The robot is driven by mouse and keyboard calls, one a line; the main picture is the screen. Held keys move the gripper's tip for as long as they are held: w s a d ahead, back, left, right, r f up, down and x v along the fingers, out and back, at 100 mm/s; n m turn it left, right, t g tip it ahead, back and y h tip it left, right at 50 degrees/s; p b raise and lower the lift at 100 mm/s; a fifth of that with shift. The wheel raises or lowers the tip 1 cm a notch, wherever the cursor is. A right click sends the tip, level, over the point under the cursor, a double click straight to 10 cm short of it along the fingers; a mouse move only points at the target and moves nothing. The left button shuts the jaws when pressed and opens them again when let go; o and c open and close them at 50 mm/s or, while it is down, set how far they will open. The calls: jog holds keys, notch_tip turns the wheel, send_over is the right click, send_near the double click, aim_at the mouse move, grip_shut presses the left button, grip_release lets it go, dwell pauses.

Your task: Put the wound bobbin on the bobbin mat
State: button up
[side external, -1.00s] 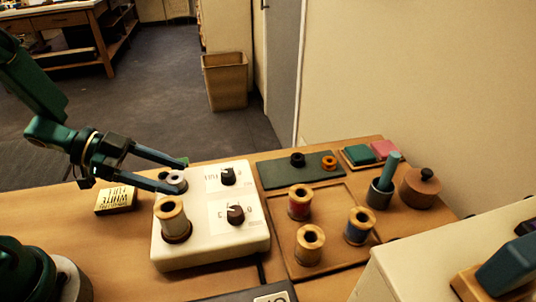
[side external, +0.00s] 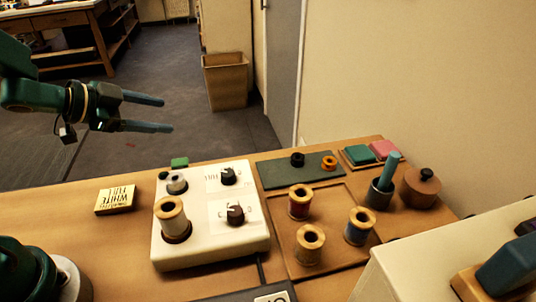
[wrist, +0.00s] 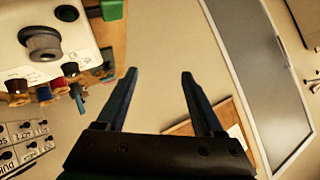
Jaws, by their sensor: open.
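The wound bobbin, a small pale grey reel (side external: 176,184), sits at the back left corner of the white winder box (side external: 205,252). What looks like the same reel shows large at the upper left of the wrist view (wrist: 43,42). The bobbin mat is a dark green rectangle (side external: 268,180) behind the wooden tray, with a black ring (side external: 297,159) and an orange ring (side external: 329,162) on it. My gripper (side external: 167,114) is open and empty, well above and apart from the winder and bobbin. Its two spread fingers also show in the wrist view (wrist: 158,74).
A large thread spool (side external: 172,218) stands on the winder's front left, beside two dark knobs. The wooden tray (side external: 340,195) holds several spools. A yellow box (side external: 116,199) lies left of the winder.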

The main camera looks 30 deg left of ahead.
jog(key=s+r+n+g+y, duration=0.1)
jog(key=s+r+n+y, duration=0.3)
jog(key=r+n+y, duration=0.2)
jog(key=shift+s+a+r+n+y, duration=0.2)
jog(key=shift+s+a+n+y, duration=0.2)
jog(key=shift+y, duration=0.1)
jog(key=shift+o, duration=0.4)
jog(key=s+d+f+n+g+h, duration=0.2)
jog(key=s+d+f+g+h, duration=0.1)
jog(key=s+d, duration=0.8)
jog(key=shift+s+g+h, duration=0.7)
jog(key=shift+s+g, duration=0.2)
jog(key=shift+f, duration=0.1)
